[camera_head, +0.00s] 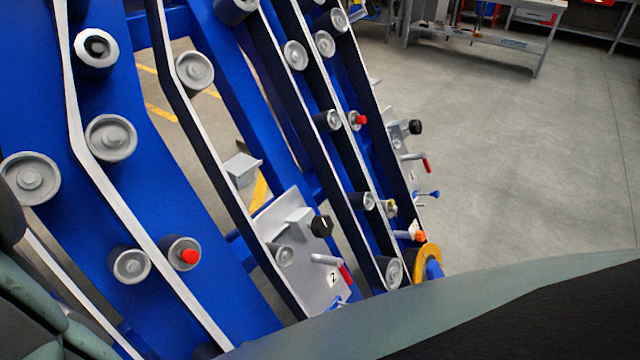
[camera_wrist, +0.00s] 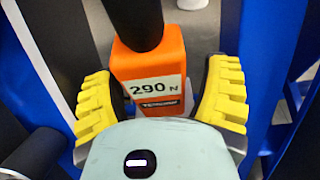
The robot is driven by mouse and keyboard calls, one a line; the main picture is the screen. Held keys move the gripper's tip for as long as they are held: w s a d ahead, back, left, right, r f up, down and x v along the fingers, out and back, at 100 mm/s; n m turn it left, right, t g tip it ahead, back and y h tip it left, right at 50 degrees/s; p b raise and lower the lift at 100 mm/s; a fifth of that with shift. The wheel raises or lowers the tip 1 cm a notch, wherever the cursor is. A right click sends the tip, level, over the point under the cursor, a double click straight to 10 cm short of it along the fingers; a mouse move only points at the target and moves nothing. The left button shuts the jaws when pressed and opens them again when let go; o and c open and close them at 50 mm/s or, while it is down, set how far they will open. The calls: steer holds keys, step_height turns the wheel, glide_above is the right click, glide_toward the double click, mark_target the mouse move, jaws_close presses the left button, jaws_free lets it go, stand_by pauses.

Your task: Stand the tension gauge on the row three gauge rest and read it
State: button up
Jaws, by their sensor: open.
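The tension gauge (camera_wrist: 152,72) is an orange block with a black cylindrical part above it in the wrist view. Its white label or display reads "290 N", with a dark strip of lettering below. My gripper (camera_wrist: 161,76) is open, with one yellow ribbed finger on each side of the gauge. Whether either finger touches it I cannot tell. The gauge's base and what it stands on are hidden by my gripper's body. In the head view a small orange piece (camera_head: 420,237) shows at the far belt; I cannot tell whether it is the gauge. The row three rest is not identifiable.
Blue chassis beams (camera_head: 165,230) carry slanting belts and several grey rollers. A plate marked 2 (camera_head: 310,265) has a black knob (camera_head: 321,226) and red-tipped lever (camera_head: 346,274). A grey bench (camera_head: 480,40) stands behind. The floor at right is clear.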

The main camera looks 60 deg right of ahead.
steer(key=shift+s+a, duration=0.1)
steer(key=shift+s+a+r, duration=0.1)
steer(key=shift+s, duration=0.2)
steer(key=v, duration=1.1)
steer(key=shift+d, duration=0.2)
steer(key=shift+s, duration=0.1)
steer(key=shift+r, duration=0.1)
stand_by(0.3)
